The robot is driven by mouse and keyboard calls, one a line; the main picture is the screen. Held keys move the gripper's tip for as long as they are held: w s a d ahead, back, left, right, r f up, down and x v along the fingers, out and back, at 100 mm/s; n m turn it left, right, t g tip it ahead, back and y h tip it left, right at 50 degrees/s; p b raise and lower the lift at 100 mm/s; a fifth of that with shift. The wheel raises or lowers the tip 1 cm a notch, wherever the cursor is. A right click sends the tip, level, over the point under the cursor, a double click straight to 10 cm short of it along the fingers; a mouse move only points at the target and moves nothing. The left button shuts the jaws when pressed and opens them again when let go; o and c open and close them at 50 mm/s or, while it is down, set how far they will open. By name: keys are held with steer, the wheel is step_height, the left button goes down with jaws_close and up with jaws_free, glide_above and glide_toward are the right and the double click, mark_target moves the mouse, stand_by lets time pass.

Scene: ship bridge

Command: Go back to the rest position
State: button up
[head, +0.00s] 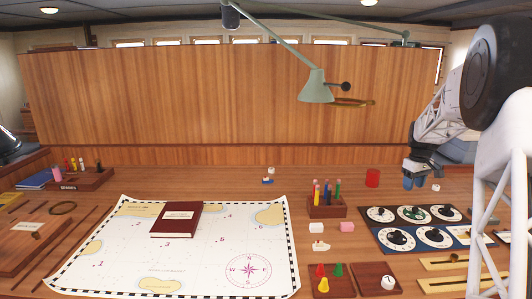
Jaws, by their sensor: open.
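My gripper (414,181) is at the right, above the back right part of the wooden desk (230,180). Its blue-tipped fingers point down and are apart, with nothing seen between them. The arm reaches in from the right edge of the view. A red cylinder (372,178) stands on the desk to the left of the gripper. A small white object (436,188) lies just to its right.
A green lamp (315,88) hangs over the desk. A dial panel (412,215) lies below the gripper. A pen holder (326,206) stands left of it. A chart (115,262) with a dark red book (177,219) covers the left middle.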

steer(key=s+a+r+m+t, duration=0.1)
steer(key=s+a+r, duration=0.4)
steer(key=s+a, duration=0.6)
steer(key=s+a+r+m, duration=0.1)
steer(key=s+a+r, duration=0.4)
steer(key=s+a, duration=0.7)
steer(key=s+a+f, duration=0.2)
steer(key=s+a, duration=0.2)
steer(key=s, duration=0.5)
steer(key=s+a+f+m+t, duration=0.1)
steer(key=s+a, duration=0.3)
steer(key=s, duration=0.6)
steer(key=s+a+f+m, duration=0.1)
steer(key=s+a+f, duration=0.2)
steer(key=s, duration=0.7)
steer(key=shift+a+f, duration=0.4)
steer(key=shift+a, duration=0.3)
steer(key=shift+w, duration=0.15)
